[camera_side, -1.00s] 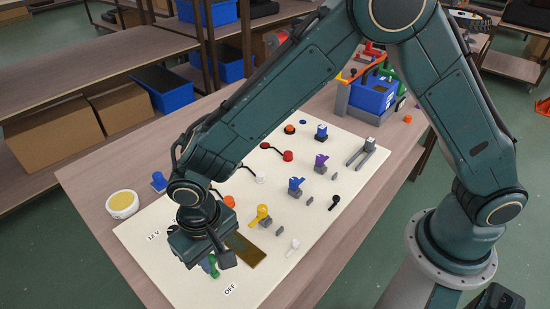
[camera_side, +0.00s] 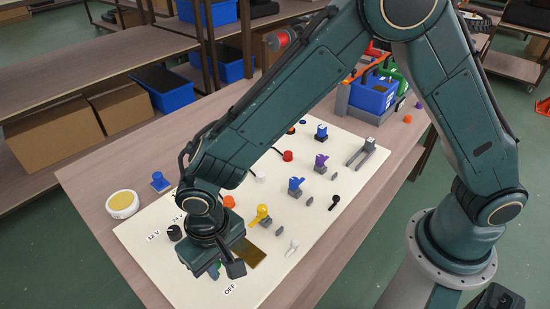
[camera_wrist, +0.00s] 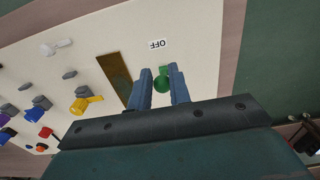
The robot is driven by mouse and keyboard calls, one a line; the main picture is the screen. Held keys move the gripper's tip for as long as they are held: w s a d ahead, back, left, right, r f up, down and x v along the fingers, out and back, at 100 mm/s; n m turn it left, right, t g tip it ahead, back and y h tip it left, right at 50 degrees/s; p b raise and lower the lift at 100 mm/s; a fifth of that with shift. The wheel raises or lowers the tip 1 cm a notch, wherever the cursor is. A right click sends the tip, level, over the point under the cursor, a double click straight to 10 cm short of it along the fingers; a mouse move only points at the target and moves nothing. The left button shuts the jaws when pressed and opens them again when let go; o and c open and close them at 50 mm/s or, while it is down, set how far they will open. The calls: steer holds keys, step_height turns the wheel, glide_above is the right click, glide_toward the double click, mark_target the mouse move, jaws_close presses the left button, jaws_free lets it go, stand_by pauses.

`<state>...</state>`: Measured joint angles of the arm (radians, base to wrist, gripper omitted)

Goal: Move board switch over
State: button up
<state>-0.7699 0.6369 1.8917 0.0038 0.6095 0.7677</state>
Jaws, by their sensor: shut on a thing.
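A white board (camera_side: 150,264) lies on the wooden table. A green switch knob (camera_wrist: 162,84) sits on it near the printed OFF label (camera_wrist: 159,44). My gripper (camera_wrist: 160,75) has its two blue-grey fingers on either side of the knob and is shut on it. In the side view, my gripper (camera_side: 214,270) is low over the board's near left part, and only a little green shows below it. The OFF label also shows in the side view (camera_side: 230,289). A black knob (camera_side: 174,232) stands beside the 12 V label (camera_side: 153,237), with a 24 V label just behind it.
A brass plate (camera_side: 256,256) lies right of my gripper. A yellow switch (camera_side: 263,214), a blue switch (camera_side: 295,185) and a purple switch (camera_side: 321,162) stand farther back. A blue bin (camera_side: 373,96) is at the table's far end. A round yellow-topped tub (camera_side: 122,204) is at left.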

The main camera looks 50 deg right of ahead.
steer(key=shift+s+f, duration=0.1)
steer(key=shift+s, duration=0.05)
steer(key=shift+s+f, duration=0.15)
steer(key=shift+s, duration=0.25)
jaws_close()
steer(key=shift+o, duration=1.8)
jaws_free()
step_height(320, 180, up, 14)
